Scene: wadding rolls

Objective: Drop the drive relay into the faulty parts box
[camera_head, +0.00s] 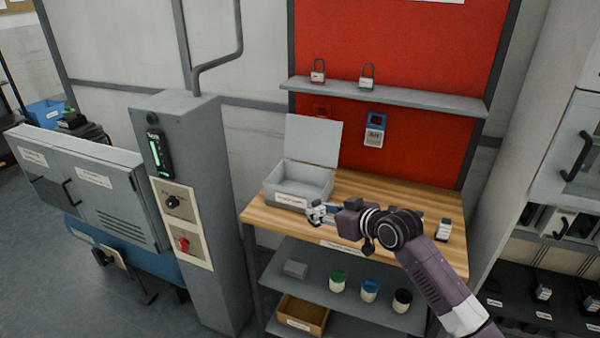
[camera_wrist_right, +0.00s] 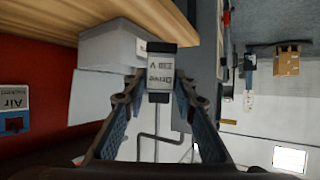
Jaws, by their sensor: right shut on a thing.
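My right gripper (camera_head: 322,212) reaches in from the lower right, above the front of the wooden workbench. In the wrist view the right gripper (camera_wrist_right: 158,98) is shut on the drive relay (camera_wrist_right: 160,72), a small block with dark ends and a white label reading "Drive". In the head view the relay is too small to make out clearly. A grey box (camera_head: 284,200) with its lid raised stands on the bench, just left of the gripper. A brown open box (camera_head: 303,318) lies on the lowest shelf. Both boxes carry labels I cannot read. My left gripper is not in view.
A white-labelled block (camera_head: 443,230) stands at the bench's right end. Several lidded jars (camera_head: 370,291) and a grey block (camera_head: 295,269) stand on the shelf below. A grey control pillar (camera_head: 225,180) is left of the bench. A shelf (camera_head: 400,100) with two padlocks hangs above.

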